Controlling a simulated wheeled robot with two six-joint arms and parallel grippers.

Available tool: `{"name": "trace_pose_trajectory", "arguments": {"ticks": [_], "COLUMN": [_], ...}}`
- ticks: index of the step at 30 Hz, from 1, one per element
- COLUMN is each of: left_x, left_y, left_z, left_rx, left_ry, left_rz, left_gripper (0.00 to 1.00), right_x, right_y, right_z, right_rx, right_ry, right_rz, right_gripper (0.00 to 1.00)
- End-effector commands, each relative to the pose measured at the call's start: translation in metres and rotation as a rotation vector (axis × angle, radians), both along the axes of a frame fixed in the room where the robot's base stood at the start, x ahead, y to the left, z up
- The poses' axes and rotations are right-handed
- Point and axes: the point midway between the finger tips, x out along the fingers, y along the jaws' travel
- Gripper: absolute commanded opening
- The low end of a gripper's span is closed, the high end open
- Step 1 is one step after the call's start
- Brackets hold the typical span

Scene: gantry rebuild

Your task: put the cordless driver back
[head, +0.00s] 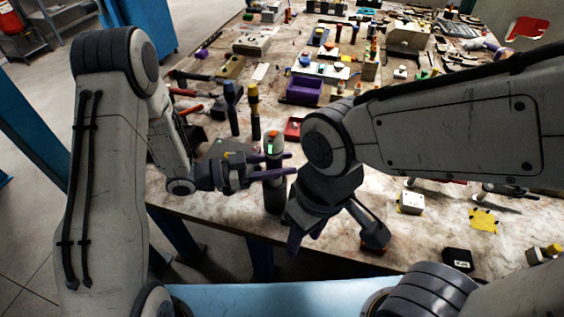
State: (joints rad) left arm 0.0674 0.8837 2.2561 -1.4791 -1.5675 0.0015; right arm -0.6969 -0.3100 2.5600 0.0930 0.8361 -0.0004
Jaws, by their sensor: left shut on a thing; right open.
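An upright, stick-shaped tool, which looks like the cordless driver (272,145), has a grey upper part with an orange top and a green spot. Its dark lower part shows below my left gripper (279,166), whose fingers are shut around its middle. The tool is near the table's front edge; I cannot tell whether its lower end touches anything. My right gripper (328,228) is open, just right of the tool and lower in the picture. A dark block with an orange-brown edge (375,238) lies by its right finger; I cannot tell whether they touch. No holder for the driver is clearly recognisable.
The worktable (225,207) is crowded towards the back. A purple bin (304,90) and a small red tray (293,128) lie behind the grippers. Upright blue-topped and yellow-topped tools (253,110) stand just behind my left gripper. A white-yellow block (411,203) lies at right.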

Motion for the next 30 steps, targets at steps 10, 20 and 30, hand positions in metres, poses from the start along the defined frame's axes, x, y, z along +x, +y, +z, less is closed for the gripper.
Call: {"name": "trace_pose_trajectory", "arguments": {"ticks": [10, 20, 30], "left_x": [0.000, 0.000, 0.000], "left_y": [0.000, 0.000, 0.000], "left_z": [-0.005, -0.009, -0.012], "left_rx": [-0.003, -0.003, -0.003], "left_ry": [-0.001, -0.002, -0.002], "left_rz": [0.000, 0.000, 0.000], "left_gripper": [0.00, 0.00, 0.00], "right_x": [0.000, 0.000, 0.000], "right_y": [0.000, 0.000, 0.000], "right_z": [-0.004, -0.008, -0.010], "right_rx": [0.000, 0.000, 0.000], "right_ry": [0.000, 0.000, 0.000], "right_rz": [0.000, 0.000, 0.000], "right_gripper": [0.50, 0.50, 0.50]}}
